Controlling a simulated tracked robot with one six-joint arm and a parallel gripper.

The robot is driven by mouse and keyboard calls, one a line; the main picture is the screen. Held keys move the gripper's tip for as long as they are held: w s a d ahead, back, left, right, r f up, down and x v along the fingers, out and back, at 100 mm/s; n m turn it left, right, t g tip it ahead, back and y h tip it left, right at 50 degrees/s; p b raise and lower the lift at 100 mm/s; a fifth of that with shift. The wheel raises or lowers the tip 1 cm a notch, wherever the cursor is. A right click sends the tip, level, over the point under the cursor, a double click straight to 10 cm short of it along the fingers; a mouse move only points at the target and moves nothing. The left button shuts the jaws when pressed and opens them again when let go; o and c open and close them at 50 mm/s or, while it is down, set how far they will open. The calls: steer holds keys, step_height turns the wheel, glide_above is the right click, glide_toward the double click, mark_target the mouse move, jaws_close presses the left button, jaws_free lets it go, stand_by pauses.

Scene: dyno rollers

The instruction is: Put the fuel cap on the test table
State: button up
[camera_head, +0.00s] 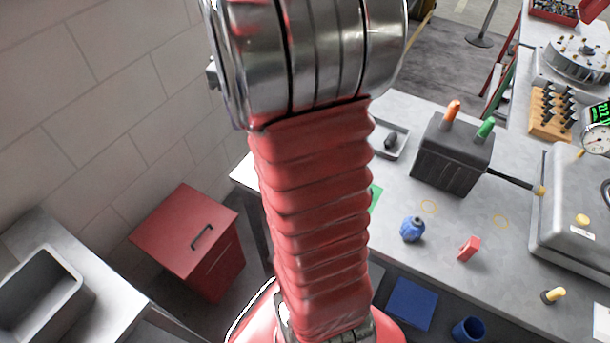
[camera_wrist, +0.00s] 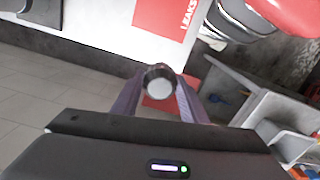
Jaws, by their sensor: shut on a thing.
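In the wrist view, my gripper (camera_wrist: 160,84) is shut on a small round thing with a dark rim and a pale grey face, which looks like the fuel cap (camera_wrist: 160,79). The cap sits between the fingertips, in front of the edge of a pale tabletop (camera_wrist: 98,32); I cannot tell its height. In the head view my red-sleeved arm fills the middle, and my gripper and the cap are not visible. A long grey table (camera_head: 455,210) runs along the right there; I cannot tell whether it is the test table.
A red sheet marked LEAKS (camera_wrist: 163,18) lies on the pale tabletop. The grey table carries a dark can (camera_head: 452,155) with orange and green tops, a shallow tray (camera_head: 402,148), a blue piece (camera_head: 412,229) and a red piece (camera_head: 468,249). A red cabinet (camera_head: 185,230) stands left.

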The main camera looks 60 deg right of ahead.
steer(key=s+d+f+n, duration=0.1)
steer(key=s+d, duration=0.1)
steer(key=s, duration=0.5)
steer(key=s+d+f+n, duration=0.2)
steer(key=s, duration=0.6)
steer(key=shift+f, duration=0.15)
steer(key=shift+f, duration=3.1)
steer(key=shift+f, duration=1.85)
steer(key=shift+f, duration=0.1)
steer(key=o, duration=1.1)
steer(key=shift+o, duration=0.2)
